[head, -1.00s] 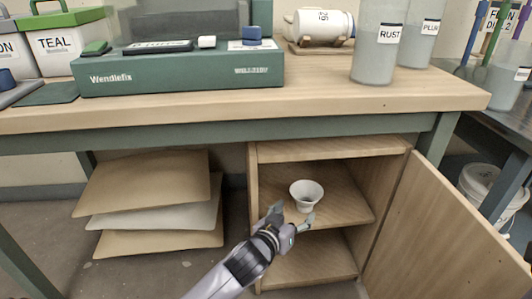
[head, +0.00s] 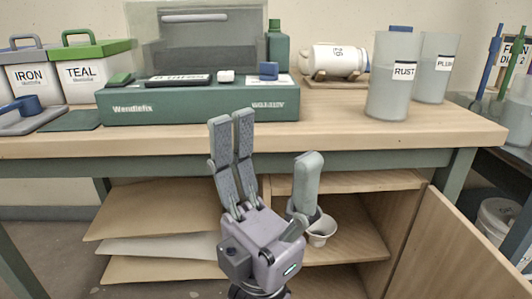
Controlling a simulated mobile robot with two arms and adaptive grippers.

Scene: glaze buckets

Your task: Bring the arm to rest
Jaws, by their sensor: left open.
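My left gripper (head: 271,137) is raised in front of the bench, fingers pointing up and spread apart. It is open, with nothing between its fingers. A small white flared cup (head: 323,229) stands on the shelf of the open cabinet (head: 410,181) under the bench. The cup is behind and just right of my gripper's base, which hides part of it. My right gripper is not in view.
The wooden bench top (head: 330,107) holds a green Wendlefix case (head: 190,110), a RUST container (head: 390,90) and a white jar (head: 337,60) lying on a stand. The cabinet door (head: 445,250) hangs open at right. Stacked boards (head: 155,212) are at lower left.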

